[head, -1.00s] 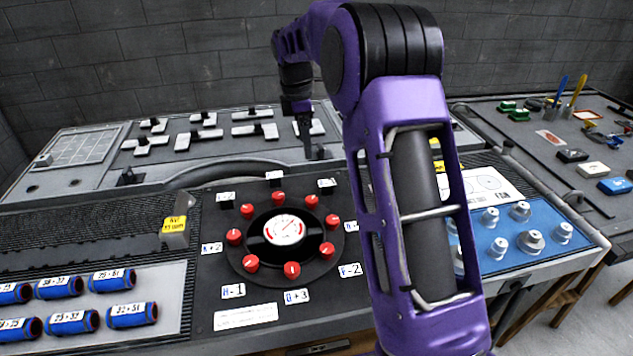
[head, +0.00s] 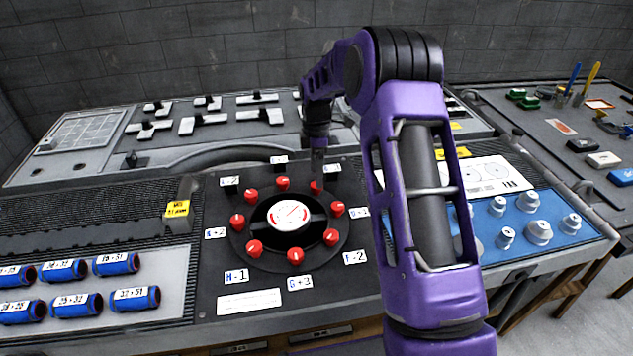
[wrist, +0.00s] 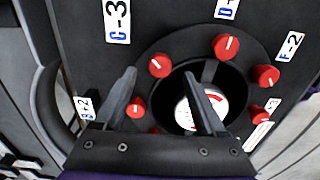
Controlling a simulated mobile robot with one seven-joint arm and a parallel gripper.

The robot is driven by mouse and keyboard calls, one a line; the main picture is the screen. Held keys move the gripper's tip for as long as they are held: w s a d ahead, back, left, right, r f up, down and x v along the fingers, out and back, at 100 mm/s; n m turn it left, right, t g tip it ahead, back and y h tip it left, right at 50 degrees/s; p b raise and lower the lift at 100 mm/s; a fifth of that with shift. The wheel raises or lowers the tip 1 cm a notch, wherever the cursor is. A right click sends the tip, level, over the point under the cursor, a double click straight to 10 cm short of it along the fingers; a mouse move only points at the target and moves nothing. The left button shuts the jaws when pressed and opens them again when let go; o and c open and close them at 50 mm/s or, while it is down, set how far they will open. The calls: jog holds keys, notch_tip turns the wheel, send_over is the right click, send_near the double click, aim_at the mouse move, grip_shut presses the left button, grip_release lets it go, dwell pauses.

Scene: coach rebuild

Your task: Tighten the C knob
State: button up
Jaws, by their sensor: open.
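The C knob (wrist: 159,65) is a small red knob with a white pointer line, beside the C-3 label (wrist: 117,20) in the wrist view. My gripper (head: 318,172) points down at the far right rim of the round knob panel. In the wrist view my open fingers (wrist: 161,76) frame the C knob, one tip on either side in the picture. I cannot tell their height above it. Nothing is held.
Several other red knobs ring a central gauge (head: 288,214). Blue cylinders (head: 80,302) lie at left, and a yellow-labelled block (head: 178,212) stands between. Grey knobs on a blue plate (head: 540,232) are at right. Levers (head: 200,122) stand on the panel behind.

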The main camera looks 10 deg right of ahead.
jog(key=shift+f, duration=1.8)
grip_shut()
